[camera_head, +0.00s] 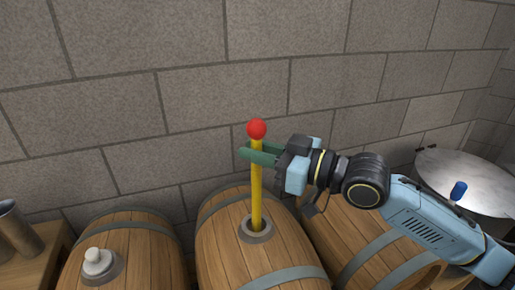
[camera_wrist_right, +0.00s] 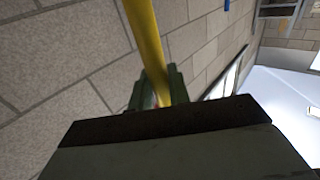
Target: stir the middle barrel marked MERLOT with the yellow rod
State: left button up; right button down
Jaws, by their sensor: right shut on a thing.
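The yellow rod (camera_head: 257,185) with a red ball on top stands nearly upright. Its lower end goes into the bung hole of the middle barrel (camera_head: 215,255); the tip is hidden inside. No MERLOT marking shows in these views. My right gripper (camera_head: 258,153) is shut on the rod just below the red ball. The rod (camera_wrist_right: 146,40) also shows between the green fingers (camera_wrist_right: 158,90) in the right wrist view. My left gripper is not in view.
A left barrel (camera_head: 150,255) has a white bung (camera_head: 97,263) at its hole. A right barrel (camera_head: 350,235) lies partly behind my right arm. Metal cups (camera_head: 18,230) stand on a wooden surface at far left. A round metal top (camera_head: 465,180) stands at right. A block wall (camera_head: 200,90) rises close behind.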

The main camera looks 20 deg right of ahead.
aim_at(258, 177)
jog(key=shift+f+b, duration=1.75)
jog(key=shift+f, duration=1.3)
